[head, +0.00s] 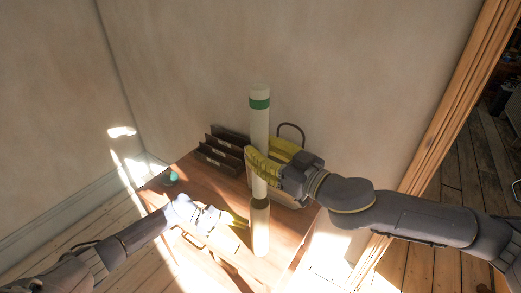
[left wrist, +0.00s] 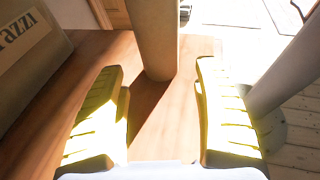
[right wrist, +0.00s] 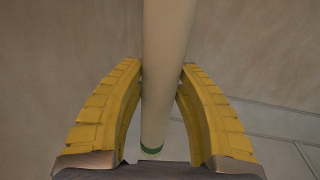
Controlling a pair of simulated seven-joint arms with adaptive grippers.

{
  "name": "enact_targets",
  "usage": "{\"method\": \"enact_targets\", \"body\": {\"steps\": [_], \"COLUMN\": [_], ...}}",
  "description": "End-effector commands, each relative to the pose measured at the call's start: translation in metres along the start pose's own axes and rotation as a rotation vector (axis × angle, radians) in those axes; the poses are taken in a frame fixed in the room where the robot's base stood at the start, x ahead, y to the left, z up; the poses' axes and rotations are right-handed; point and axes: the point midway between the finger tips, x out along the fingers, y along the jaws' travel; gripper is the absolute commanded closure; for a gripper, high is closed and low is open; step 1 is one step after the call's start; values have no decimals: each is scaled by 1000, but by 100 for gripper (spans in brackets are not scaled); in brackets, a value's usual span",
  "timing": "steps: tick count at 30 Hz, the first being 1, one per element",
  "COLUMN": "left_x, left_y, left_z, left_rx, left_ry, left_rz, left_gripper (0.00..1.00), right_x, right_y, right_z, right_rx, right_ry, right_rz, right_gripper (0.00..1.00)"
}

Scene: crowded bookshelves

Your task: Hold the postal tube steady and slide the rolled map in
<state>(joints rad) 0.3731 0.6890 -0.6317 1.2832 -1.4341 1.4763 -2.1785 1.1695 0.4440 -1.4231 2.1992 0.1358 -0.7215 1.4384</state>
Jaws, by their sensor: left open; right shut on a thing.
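The rolled map (head: 260,125) is a long cream roll with a green band near its top, held upright. My right gripper (head: 262,168) is shut around it at mid-length; its fingers flank the roll in the right wrist view (right wrist: 163,75). The postal tube (head: 260,232) is tan and stands upright on the table directly below the map. The map's lower end meets the tube's mouth; I cannot tell whether it is inside. My left gripper (head: 243,220) is open beside the tube. In the left wrist view the tube (left wrist: 157,40) stands between and just beyond the open fingers.
The wooden table (head: 205,242) has a dark letter rack (head: 222,148) and a yellowish box with a handle (head: 287,150) at the back. A small teal object (head: 170,178) sits at the left edge. A lettered box side (left wrist: 28,55) is near my left gripper.

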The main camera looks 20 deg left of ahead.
Motion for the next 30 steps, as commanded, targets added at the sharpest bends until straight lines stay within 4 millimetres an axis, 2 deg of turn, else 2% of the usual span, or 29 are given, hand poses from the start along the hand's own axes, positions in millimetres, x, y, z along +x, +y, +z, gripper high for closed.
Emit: {"method": "enact_targets", "body": {"steps": [6, 15, 22, 30], "left_x": [28, 55, 65, 67], "left_y": [0, 0, 0, 0], "left_z": [0, 0, 0, 0], "left_rx": [0, -1, -1, -1], "left_ry": [-3, -2, -1, -1], "left_rz": [0, 0, 0, 0], "left_gripper": [31, 31, 31, 31], "right_x": [0, 0, 0, 0], "right_y": [0, 0, 0, 0], "right_z": [0, 0, 0, 0], "right_rx": [0, 0, 0, 0], "right_ry": [0, 0, 0, 0], "right_rz": [0, 0, 0, 0], "right_gripper": [97, 97, 97, 97]}}
